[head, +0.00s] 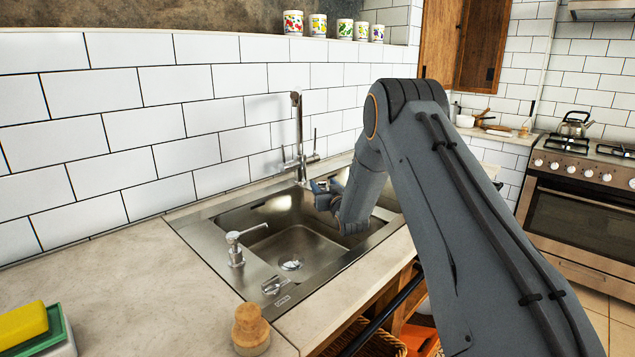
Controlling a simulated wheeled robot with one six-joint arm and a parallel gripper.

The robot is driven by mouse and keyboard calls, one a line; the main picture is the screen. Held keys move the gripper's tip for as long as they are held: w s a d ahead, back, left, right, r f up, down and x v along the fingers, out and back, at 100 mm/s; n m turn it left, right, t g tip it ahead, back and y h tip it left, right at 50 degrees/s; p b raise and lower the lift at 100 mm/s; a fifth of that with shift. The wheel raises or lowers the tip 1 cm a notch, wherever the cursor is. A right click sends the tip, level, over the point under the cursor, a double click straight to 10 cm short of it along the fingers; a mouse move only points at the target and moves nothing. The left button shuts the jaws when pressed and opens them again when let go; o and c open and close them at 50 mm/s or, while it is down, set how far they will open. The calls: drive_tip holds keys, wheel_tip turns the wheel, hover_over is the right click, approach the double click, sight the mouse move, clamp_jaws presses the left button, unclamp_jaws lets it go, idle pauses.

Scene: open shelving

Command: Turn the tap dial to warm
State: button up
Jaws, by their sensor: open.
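The tap (299,130) is a tall chrome mixer at the back edge of the steel sink, against the white tiled wall. Small handles (312,157) show low on its body; which one is the dial, and how it is set, is too small to tell. My gripper (318,190) is over the sink, just in front of and below the tap's base. Its jaws are open and mostly hidden by my wrist. It appears apart from the tap handles. No object shows in it.
The steel sink (205,241) has a soap dispenser (235,248) at its front left. Several patterned cups (293,22) line the ledge. A stove (577,205) stands at right.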

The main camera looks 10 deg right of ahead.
drive_tip(key=shift+w+a, duration=0.15)
drive_tip(key=shift+w, duration=1.6)
drive_tip(key=shift+w+a, duration=0.1)
drive_tip(key=shift+w, duration=1.6)
drive_tip(key=c, duration=1)
